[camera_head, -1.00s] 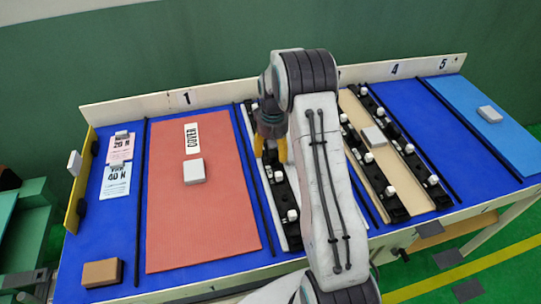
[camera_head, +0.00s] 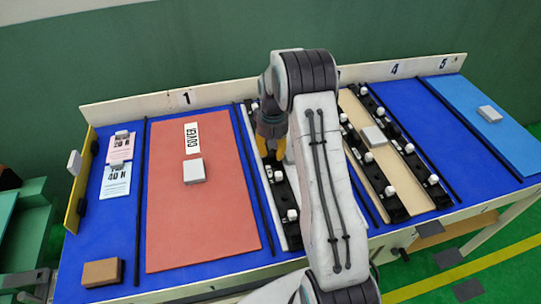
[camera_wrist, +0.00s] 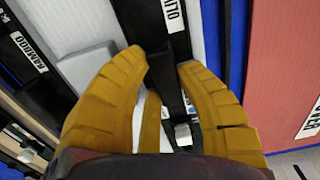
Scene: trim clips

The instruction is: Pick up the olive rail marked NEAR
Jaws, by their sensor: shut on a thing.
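A dark rail (camera_wrist: 158,42) with a white label (camera_wrist: 173,15), partly cut off and reading something like OLIV, runs between my fingers in the wrist view. No NEAR mark is readable. In the head view the dark rail (camera_head: 280,186), carrying white clips, lies along a white panel right of the red board. My gripper (camera_head: 270,156) is down over its middle, with its yellow fingers drawn in on it. In the wrist view my gripper (camera_wrist: 168,75) straddles the rail, shut on it. My arm hides part of the rail and the panel.
A red COVER board (camera_head: 200,228) lies left. A tan panel (camera_head: 385,170) with two dark clip rails lies right, and a rail labelled BAMBOO (camera_wrist: 30,50) shows in the wrist view. A light block (camera_wrist: 88,66) sits close beside my fingers. A blue board (camera_head: 500,140) is far right.

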